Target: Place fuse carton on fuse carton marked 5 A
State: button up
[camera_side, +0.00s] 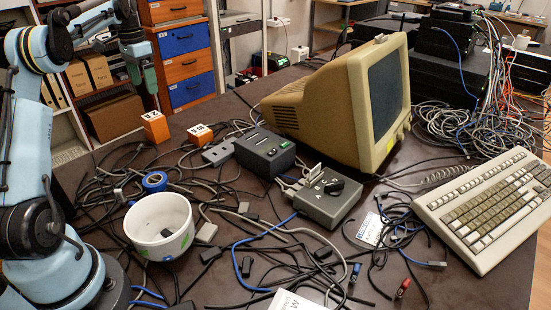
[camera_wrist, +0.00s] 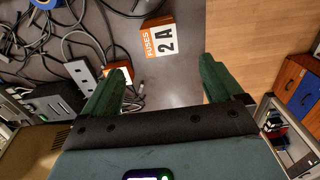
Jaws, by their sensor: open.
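An orange-and-white fuse carton (camera_side: 155,126) stands near the table's far left edge. Its label reads FUSES 2 A in the wrist view (camera_wrist: 157,38), where it lies beyond the fingertips, between them and left of centre. A second orange-and-white carton (camera_side: 200,133) stands to its right. I cannot read its marking for certain. In the wrist view this second carton (camera_wrist: 124,72) shows beside the left finger, which partly covers it. My gripper (camera_side: 151,88) is above the 2 A carton, apart from it. In the wrist view my gripper (camera_wrist: 157,75) is open and empty.
A grey power strip (camera_side: 217,153), a black box (camera_side: 264,151) and a beige monitor (camera_side: 310,100) stand to the right. A white pot (camera_side: 160,222) and a blue tape roll (camera_side: 154,181) are nearer. The table's edge is close behind the 2 A carton.

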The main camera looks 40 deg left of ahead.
jog(key=w+d+r+t+y, duration=0.1)
jog(key=d+r, duration=0.1)
jog(key=d, duration=0.8)
jog(key=w+d+r+t, duration=0.1)
jog(key=d+r+t, duration=0.15)
jog(key=d, duration=0.65)
jog(key=s+d+f+t, duration=0.2)
jog(key=s+d, duration=0.3)
jog(key=d, duration=0.4)
jog(key=s+d+f+t+h, duration=0.1)
jog(key=s+d+f, duration=0.4)
jog(key=d, duration=0.5)
jog(key=shift+f+t, duration=0.15)
jog(key=shift+t, duration=0.2)
